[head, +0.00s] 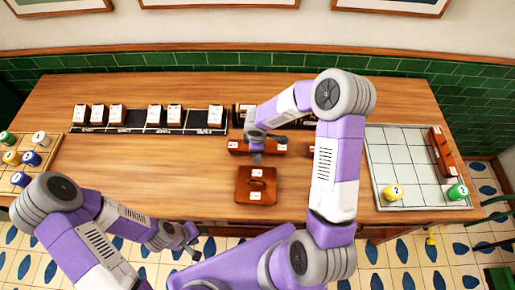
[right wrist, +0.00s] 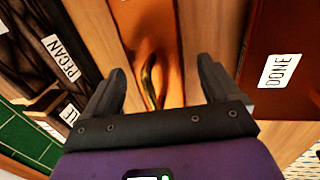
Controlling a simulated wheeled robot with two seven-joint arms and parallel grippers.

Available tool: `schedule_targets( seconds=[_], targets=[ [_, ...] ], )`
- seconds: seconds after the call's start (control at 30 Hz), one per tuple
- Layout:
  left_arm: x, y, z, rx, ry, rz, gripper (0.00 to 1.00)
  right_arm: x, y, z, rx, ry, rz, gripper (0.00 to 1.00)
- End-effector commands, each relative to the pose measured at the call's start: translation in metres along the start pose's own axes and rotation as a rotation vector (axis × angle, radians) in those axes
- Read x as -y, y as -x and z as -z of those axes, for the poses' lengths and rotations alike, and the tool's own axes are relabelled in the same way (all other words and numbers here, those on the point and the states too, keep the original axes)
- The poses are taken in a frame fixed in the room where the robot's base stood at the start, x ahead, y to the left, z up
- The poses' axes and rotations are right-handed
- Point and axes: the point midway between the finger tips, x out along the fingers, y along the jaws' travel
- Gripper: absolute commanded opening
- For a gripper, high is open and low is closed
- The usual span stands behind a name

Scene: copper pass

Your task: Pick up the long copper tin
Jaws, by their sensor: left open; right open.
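The long copper tin (head: 270,149) lies crosswise on the wooden table in the head view, partly hidden by my right gripper (head: 257,152). In the right wrist view the copper tin (right wrist: 163,30) runs up between the fingers, with its curved brass handle (right wrist: 151,82) between them. My right gripper (right wrist: 160,80) is open, one finger to each side of the handle, with gaps showing. I cannot tell how far above the tin the fingertips are. My left gripper (head: 188,240) is open and empty, low in front of the table's front edge.
A square copper box (head: 257,198) with a handle sits just in front of the tin. A dark rack (head: 135,128) with several labelled cards stands at back left. A pale gridded tray (head: 395,170) at right holds another long copper piece (head: 447,155) and small jars. More jars stand left.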

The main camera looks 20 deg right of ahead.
Motion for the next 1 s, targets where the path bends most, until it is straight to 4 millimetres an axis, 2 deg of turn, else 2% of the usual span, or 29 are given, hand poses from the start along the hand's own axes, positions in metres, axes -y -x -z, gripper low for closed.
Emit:
schedule_targets(
  seconds=[0.07,0.6,0.87,0.9,1.0],
  targets=[
    [0.000,0.000,0.000,0.000,0.000,0.000,0.43,0.000,0.000,0.000,0.000,0.000,0.000,0.90],
    [0.000,0.000,0.000,0.000,0.000,0.000,0.43,0.000,0.001,0.000,0.000,-0.001,0.000,0.07],
    [0.000,0.001,0.000,0.000,0.000,0.000,0.43,-0.001,0.003,0.001,-0.002,-0.001,-0.002,0.06],
    [-0.001,0.001,0.000,0.000,0.000,0.000,0.43,-0.002,0.007,0.001,-0.002,-0.002,-0.002,0.00],
    [-0.002,0.005,0.000,0.000,0.000,0.000,0.43,-0.005,0.021,0.001,-0.002,-0.002,-0.005,0.00]
  ],
)
